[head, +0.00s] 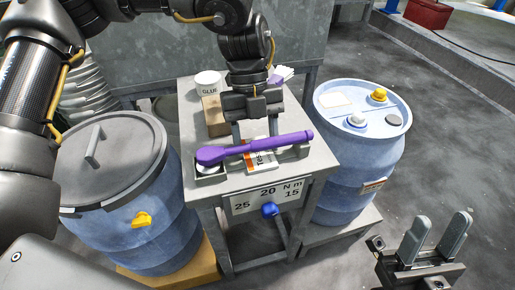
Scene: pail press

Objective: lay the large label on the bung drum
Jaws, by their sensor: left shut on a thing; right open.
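The bung drum (347,165) is the blue drum at the right. A white and orange label (262,162) with partly hidden text shows at the small table, behind and below a purple wrench (225,154). My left gripper (255,136) points down over the table and appears shut on the label; the wrench hides the fingertips. My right gripper (433,240) is open and empty at the lower right, apart from the drum.
The grey table (190,112) holds a white GLUE cup (208,82) and a brown block (215,116). A lidded blue drum (120,225) with a yellow tap stands at left. The wrench lies across the table front. Floor right of the bung drum is clear.

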